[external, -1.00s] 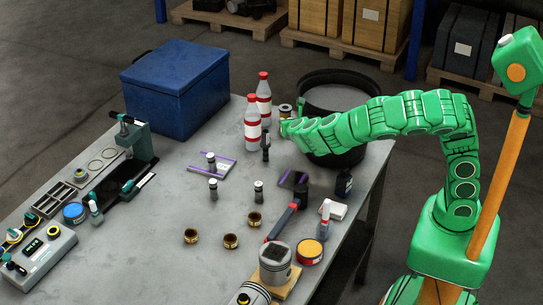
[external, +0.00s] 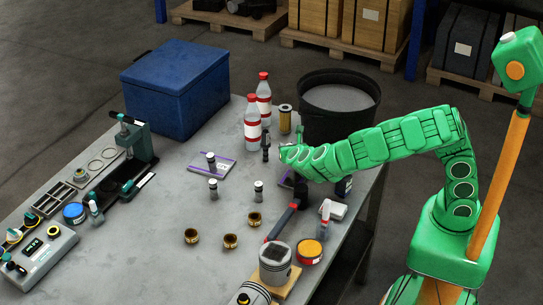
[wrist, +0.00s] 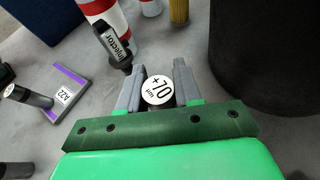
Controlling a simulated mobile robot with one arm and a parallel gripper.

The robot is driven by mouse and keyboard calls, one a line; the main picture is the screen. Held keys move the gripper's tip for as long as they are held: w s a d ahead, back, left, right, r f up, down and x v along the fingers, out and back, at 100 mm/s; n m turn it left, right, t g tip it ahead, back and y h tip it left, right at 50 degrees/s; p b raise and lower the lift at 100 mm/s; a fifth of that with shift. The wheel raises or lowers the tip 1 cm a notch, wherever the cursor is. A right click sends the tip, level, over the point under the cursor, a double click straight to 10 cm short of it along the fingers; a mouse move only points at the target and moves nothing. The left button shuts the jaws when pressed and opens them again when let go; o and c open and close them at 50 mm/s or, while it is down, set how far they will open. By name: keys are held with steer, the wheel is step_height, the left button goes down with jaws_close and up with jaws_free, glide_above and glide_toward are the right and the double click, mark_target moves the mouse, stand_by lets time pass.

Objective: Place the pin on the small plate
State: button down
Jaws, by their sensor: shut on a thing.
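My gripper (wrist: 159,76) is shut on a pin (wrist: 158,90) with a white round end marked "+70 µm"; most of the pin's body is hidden. In the external view my gripper (external: 285,154) is over the right-middle of the table. A small plate (external: 197,170) with purple edges lies to its left with a dark pin (external: 211,160) standing on it. This plate also shows in the wrist view (wrist: 72,84) with an "A22" label. Two more pins (external: 213,189) (external: 258,190) stand on the table.
An injector (wrist: 112,45) stands just beyond my left finger. Red-capped bottles (external: 252,130), a yellow filter (external: 285,120) and a large black bin (external: 340,115) stand behind. Bronze bushings (external: 230,241), a red-handled hammer (external: 281,222) and a piston (external: 275,264) are in front.

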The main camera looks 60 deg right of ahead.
steer(key=shift+f, duration=1.85)
steer(key=shift+f, duration=0.1)
steer(key=c, duration=0.8)
jaws_free()
steer(key=shift+a, duration=0.1)
steer(key=shift+v, duration=5.95)
